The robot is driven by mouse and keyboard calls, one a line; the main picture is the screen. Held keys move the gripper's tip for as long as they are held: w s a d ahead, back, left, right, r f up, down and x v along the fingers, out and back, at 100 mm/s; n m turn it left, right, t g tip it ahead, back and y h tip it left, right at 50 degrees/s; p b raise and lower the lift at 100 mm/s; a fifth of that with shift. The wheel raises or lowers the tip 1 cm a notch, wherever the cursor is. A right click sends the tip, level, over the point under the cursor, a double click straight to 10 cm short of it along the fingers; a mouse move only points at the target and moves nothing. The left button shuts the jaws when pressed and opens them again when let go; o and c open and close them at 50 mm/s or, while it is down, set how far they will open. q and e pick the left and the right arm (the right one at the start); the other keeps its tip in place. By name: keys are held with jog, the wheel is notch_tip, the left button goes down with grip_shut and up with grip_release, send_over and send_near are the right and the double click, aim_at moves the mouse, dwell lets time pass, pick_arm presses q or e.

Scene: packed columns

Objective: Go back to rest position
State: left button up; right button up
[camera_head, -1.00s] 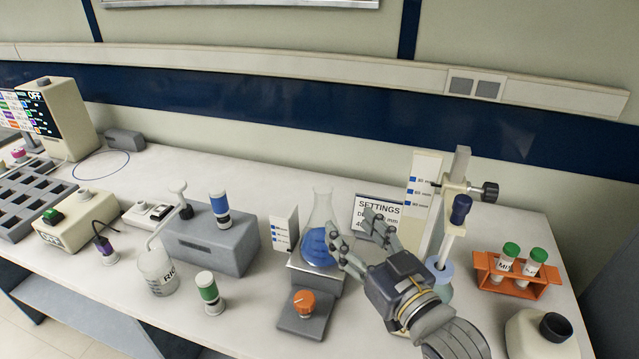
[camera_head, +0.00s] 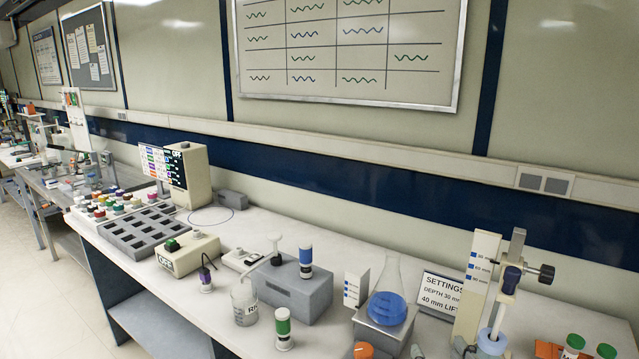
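Only the fingertips of my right gripper (camera_head: 440,349) show, low at the bottom edge of the head view, just right of the grey stand under the flask. The tips are apart with nothing seen between them; the rest of the gripper and arm is out of frame. My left gripper is not in view. The conical flask (camera_head: 388,296) with blue liquid stands upright on its grey stand (camera_head: 386,329), apart from the fingertips.
A settings card (camera_head: 441,293) and a clamp stand (camera_head: 507,285) are right of the flask. The orange knob (camera_head: 363,350) is at the bottom edge. A beaker (camera_head: 244,301), a green-capped vial (camera_head: 283,328) and a grey block (camera_head: 296,288) stand left. A tube rack (camera_head: 547,350) is lower right.

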jog(key=s+d+f+g+h, duration=0.1)
jog(key=s+f+g, duration=0.6)
jog(key=s+f, duration=0.45)
jog(key=s+f+g+h, duration=0.2)
jog(key=s+f+g, duration=0.6)
jog(key=f, duration=0.6)
notch_tip(320, 180, down, 28)
jog(key=s, duration=0.3)
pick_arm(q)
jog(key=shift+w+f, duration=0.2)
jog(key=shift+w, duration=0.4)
pick_arm(e)
jog(key=s+d+f+g, duration=0.1)
jog(key=s+d+f, duration=0.2)
jog(key=s+f, duration=1.2)
jog(key=shift+s, duration=0.4)
jog(key=shift+d, duration=0.1)
